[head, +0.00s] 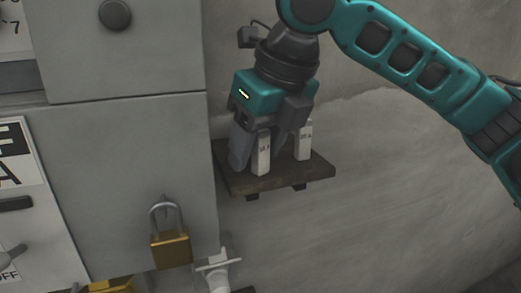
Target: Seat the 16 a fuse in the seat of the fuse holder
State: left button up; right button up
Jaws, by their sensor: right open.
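Two pale block-shaped fuses stand upright on a small brown shelf (316,173): a left fuse (262,158) and a right fuse (304,142). Both carry small dark labels too fine to read surely, so I cannot tell which is the 16 A one. My right gripper (259,160) points down over the shelf, open, with its fingers on either side of the left fuse. I cannot tell whether a finger touches it. No fuse holder seat is clearly recognisable. My left gripper is out of view.
A grey cabinet (130,150) fills the left, with a brass padlock (170,249) and a round dark knob (115,14). A white fitting (215,272) shows below at the cabinet's edge. The wall right of the shelf is bare.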

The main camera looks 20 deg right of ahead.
grip_shut()
dwell(0.5)
notch_tip(320, 180, up, 20)
dwell(0.6)
dwell(0.6)
